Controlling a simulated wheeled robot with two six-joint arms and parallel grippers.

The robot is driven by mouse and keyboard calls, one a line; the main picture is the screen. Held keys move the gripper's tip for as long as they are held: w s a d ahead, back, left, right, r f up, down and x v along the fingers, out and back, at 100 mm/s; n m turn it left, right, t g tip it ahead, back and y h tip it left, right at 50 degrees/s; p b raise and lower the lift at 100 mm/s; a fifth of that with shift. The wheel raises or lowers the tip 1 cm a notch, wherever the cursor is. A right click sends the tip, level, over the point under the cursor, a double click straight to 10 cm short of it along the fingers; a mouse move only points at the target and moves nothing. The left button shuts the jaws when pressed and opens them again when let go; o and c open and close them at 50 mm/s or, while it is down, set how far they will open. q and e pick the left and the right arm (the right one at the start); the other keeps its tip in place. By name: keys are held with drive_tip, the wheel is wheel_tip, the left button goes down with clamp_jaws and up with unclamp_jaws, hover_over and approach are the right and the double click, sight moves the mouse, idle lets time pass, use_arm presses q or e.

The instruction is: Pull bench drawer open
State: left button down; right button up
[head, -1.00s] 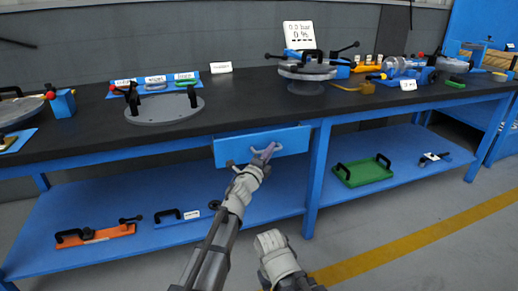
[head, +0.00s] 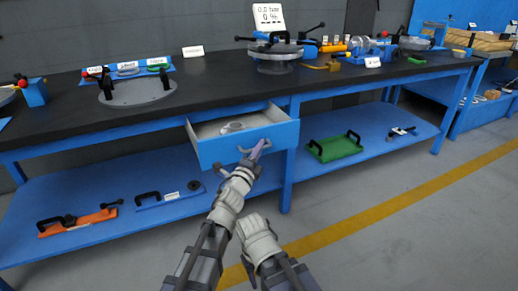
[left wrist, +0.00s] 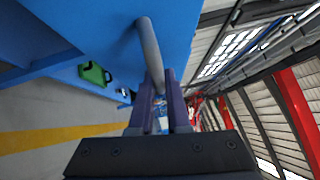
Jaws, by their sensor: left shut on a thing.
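The blue bench drawer (head: 222,149) stands part way out from under the black bench top, and its grey inside shows. A pale ring-like item (head: 232,127) lies in it. My left gripper (head: 256,151) is at the drawer front. In the left wrist view, the grey bar handle (left wrist: 149,48) runs from the blue drawer front (left wrist: 100,22) to between the fingers of my left gripper (left wrist: 161,95), which is shut on it. My right arm shows low in the head view (head: 262,245), in front of the bench; its fingertips cannot be made out.
The bench top (head: 210,92) carries a grey flanged plate (head: 138,89) and a round fixture (head: 275,55). The lower shelf holds a green tray (head: 334,147) and an orange tool (head: 77,222). The floor in front, with a yellow stripe (head: 390,206), is clear.

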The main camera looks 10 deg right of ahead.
use_arm(q)
drive_tip(key=c, duration=0.9)
unclamp_jaws()
drive_tip(key=b+v, duration=0.1)
drive_tip(key=v, duration=0.7)
